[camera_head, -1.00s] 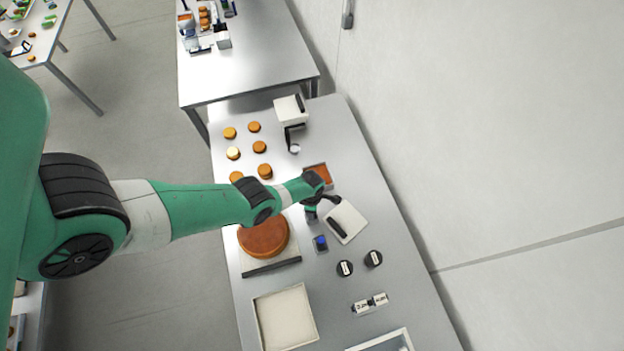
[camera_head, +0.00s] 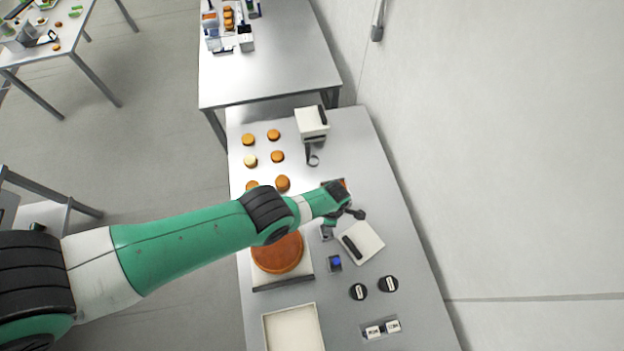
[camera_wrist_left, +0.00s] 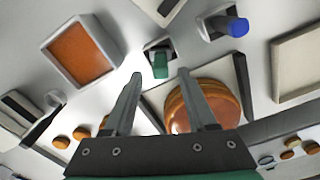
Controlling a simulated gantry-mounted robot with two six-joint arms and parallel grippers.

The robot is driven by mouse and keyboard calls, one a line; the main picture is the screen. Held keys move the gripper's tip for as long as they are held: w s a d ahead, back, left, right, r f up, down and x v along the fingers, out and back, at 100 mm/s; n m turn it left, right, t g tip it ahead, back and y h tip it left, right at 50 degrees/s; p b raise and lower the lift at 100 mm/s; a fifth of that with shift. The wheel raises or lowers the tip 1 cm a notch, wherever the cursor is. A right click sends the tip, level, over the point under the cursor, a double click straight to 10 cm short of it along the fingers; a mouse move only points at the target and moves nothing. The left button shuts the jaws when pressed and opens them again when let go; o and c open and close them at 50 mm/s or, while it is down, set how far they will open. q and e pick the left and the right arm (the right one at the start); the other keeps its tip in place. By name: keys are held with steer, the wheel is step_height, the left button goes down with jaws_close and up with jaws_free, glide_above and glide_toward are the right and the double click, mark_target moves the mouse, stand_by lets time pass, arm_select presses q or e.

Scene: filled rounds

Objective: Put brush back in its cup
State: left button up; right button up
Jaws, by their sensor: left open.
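A green-handled item, apparently the brush (camera_wrist_left: 160,66), stands in a small grey cup (camera_wrist_left: 148,48) in the left wrist view. The same cup (camera_head: 326,233) is small in the head view, just below my left gripper. My left gripper (camera_head: 342,215) is open and empty. In the wrist view its two fingertips (camera_wrist_left: 159,76) appear either side of the green handle, apart from it. The bristles are hidden. A second small cup (camera_wrist_left: 212,30) holds a blue-topped item (camera_wrist_left: 237,27) to the right. My right gripper is not in view.
A large orange-brown round (camera_head: 278,252) sits on a board beside the cups. A square orange-filled tray (camera_wrist_left: 82,56) is close by, partly behind my wrist in the head view. A white block with a dark handle (camera_head: 365,243), two black pots (camera_head: 388,284) and a pale tray (camera_head: 293,328) surround them.

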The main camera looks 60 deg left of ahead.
arm_select(q)
steer(key=shift+r, duration=0.25)
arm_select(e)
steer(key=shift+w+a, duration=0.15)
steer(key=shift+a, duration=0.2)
arm_select(q)
steer(key=shift+w+d, duration=0.1)
steer(key=w+r+m+t, duration=0.9)
steer(key=w+r, duration=1.3)
steer(key=r, duration=0.1)
steer(key=w+d+r+m+t, duration=0.1)
steer(key=w+r+m+t, duration=0.15)
steer(key=r, duration=0.75)
steer(key=w+r+m+t, duration=0.1)
steer(key=r+m+t, duration=0.2)
steer(key=r, duration=0.7)
steer(key=s+r+m+t, duration=0.3)
steer(key=r, duration=0.6)
steer(key=s+r+m+t, duration=0.2)
steer(key=s+r, duration=0.1)
steer(key=r, duration=0.7)
steer(key=s+d+r+m+t+h, duration=0.1)
steer(key=s+r+m+t, duration=0.7)
steer(key=s+r, duration=0.9)
steer(key=s, duration=0.4)
steer(key=shift+s+r, duration=0.15)
steer(key=shift+r, duration=0.2)
